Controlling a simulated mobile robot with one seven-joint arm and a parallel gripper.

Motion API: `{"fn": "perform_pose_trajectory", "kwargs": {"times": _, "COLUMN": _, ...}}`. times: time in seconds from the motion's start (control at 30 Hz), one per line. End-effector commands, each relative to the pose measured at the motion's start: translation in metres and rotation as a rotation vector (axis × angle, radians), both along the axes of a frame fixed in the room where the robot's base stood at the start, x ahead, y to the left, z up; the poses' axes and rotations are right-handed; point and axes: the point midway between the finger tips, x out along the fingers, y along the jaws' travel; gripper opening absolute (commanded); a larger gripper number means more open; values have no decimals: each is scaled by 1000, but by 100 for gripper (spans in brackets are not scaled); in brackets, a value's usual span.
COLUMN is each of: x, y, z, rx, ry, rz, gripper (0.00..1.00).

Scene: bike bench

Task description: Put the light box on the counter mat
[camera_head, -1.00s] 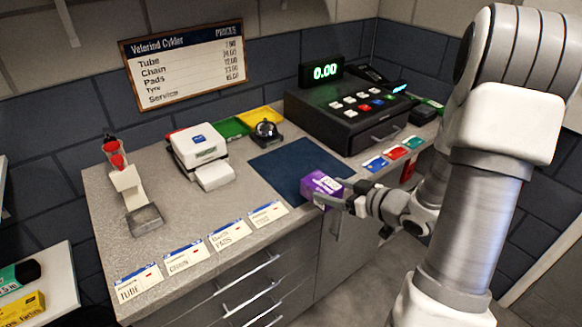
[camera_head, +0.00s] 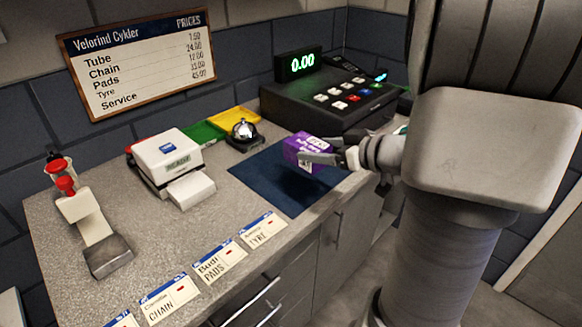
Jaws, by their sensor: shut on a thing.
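The light box is a small purple box (camera_head: 301,150) with a white label. My gripper (camera_head: 325,155) is shut on it from the right. The dark blue counter mat (camera_head: 268,185) lies flat on the counter in front of the cash register. The box is over the mat's right part and appears to be held above it, with a dark shadow on the mat below. The fingers hide part of the box's right side, and the exact height above the mat is hard to tell.
A cash register (camera_head: 335,100) stands behind the mat, and a bell (camera_head: 243,132) at its back left. A white card terminal (camera_head: 170,165) stands left. Label cards (camera_head: 220,262) line the front edge of the grey counter (camera_head: 135,215).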

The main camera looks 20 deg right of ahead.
Motion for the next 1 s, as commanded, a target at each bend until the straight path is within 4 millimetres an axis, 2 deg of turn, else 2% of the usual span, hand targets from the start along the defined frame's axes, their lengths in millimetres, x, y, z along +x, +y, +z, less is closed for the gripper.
{"fn": "perform_pose_trajectory", "kwargs": {"times": 0.03, "x": 11, "y": 1, "z": -11, "rx": 0, "ry": 3, "rz": 6, "gripper": 19}}
{"fn": "perform_pose_trajectory", "kwargs": {"times": 0.2, "x": 51, "y": 0, "z": -36, "rx": 0, "ry": 3, "rz": 5, "gripper": 19}}
{"fn": "perform_pose_trajectory", "kwargs": {"times": 0.43, "x": 93, "y": -1, "z": -58, "rx": -1, "ry": 1, "rz": 4, "gripper": 19}}
{"fn": "perform_pose_trajectory", "kwargs": {"times": 0.67, "x": 104, "y": -1, "z": -69, "rx": 1, "ry": 0, "rz": 2, "gripper": 19}}
{"fn": "perform_pose_trajectory", "kwargs": {"times": 0.9, "x": 103, "y": -1, "z": -103, "rx": -1, "ry": 2, "rz": 2, "gripper": 19}}
{"fn": "perform_pose_trajectory", "kwargs": {"times": 1.0, "x": 103, "y": -1, "z": -102, "rx": -2, "ry": -2, "rz": 2, "gripper": 19}}
